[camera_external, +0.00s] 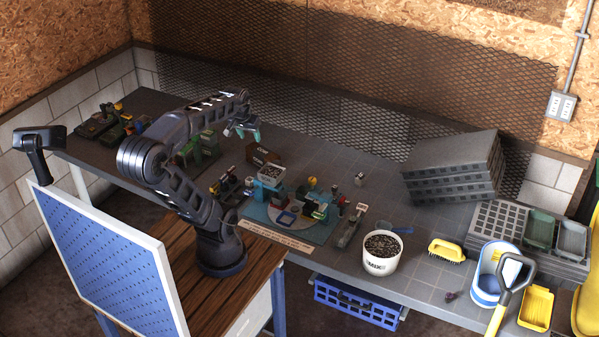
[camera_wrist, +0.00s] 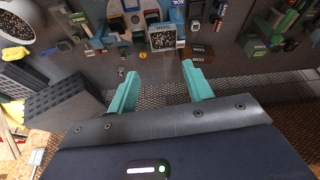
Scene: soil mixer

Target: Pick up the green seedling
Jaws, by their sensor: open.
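I cannot make out a green seedling in either view; any plant is hidden or too small to tell. My gripper (camera_external: 243,132) is raised above the back part of the workbench. In the wrist view its two teal fingers (camera_wrist: 159,69) are apart with nothing between them. Beyond the fingertips, a light container of dark granular soil (camera_wrist: 162,39) stands on the bench; it also shows in the external view (camera_external: 270,173). Green machine-like items (camera_external: 205,148) stand on the bench to the left of my gripper.
A white bucket labelled MIX (camera_external: 381,266) holds soil near the front edge. Stacked grey trays (camera_external: 450,188), a yellow brush (camera_external: 447,250) and a blue-white bucket (camera_external: 488,286) are to the right. Small machines crowd a blue mat (camera_external: 258,212). Mesh (camera_external: 340,95) lines the back.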

